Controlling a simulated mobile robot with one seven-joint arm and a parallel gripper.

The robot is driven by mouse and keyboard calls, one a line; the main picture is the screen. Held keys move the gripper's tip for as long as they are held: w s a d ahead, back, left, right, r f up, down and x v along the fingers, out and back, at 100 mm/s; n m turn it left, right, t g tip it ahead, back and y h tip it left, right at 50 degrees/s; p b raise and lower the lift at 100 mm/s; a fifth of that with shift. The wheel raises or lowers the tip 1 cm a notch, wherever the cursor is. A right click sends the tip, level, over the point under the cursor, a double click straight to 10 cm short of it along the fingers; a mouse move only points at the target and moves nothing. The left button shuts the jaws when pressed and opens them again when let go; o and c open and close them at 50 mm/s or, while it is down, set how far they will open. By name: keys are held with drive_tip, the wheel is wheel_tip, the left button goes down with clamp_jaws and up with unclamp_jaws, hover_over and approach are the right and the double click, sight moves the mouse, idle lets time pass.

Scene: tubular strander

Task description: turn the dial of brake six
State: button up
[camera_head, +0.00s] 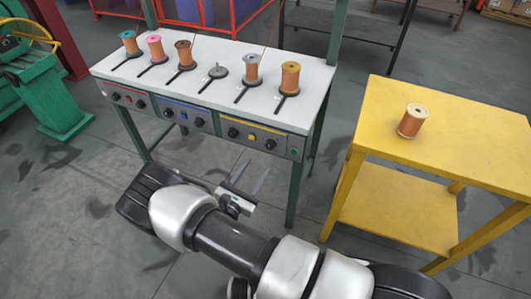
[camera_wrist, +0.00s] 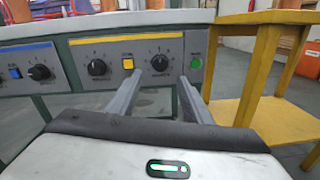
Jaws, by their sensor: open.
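The control panel (camera_head: 215,127) runs along the front of the white table. Its yellow-striped section at the right end has two black dials with a yellow switch (camera_wrist: 128,64) between them. The right-hand dial (camera_wrist: 160,63), the last in the row, also shows in the head view (camera_head: 270,144); I take it as brake six, though its label is too small to read. My gripper (camera_head: 256,168) is open and empty in front of the panel. In the wrist view, its fingertips (camera_wrist: 161,80) are spread to either side of this dial, slightly low, and appear short of it.
A green button (camera_wrist: 196,63) sits just right of the dial. Several spools, one holder bare, stand on the white table (camera_head: 130,76). A yellow table (camera_head: 460,120) with a copper spool (camera_head: 411,121) stands at the right. Green table legs flank the space below the panel.

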sight(269, 147)
drive_tip(key=x, duration=0.8)
drive_tip(key=shift+w+d+b, duration=0.15)
drive_tip(key=shift+w+b, duration=0.15)
drive_tip(key=shift+w, duration=0.05)
drive_tip(key=c, duration=1.1)
drive_tip(key=shift+o, duration=0.2)
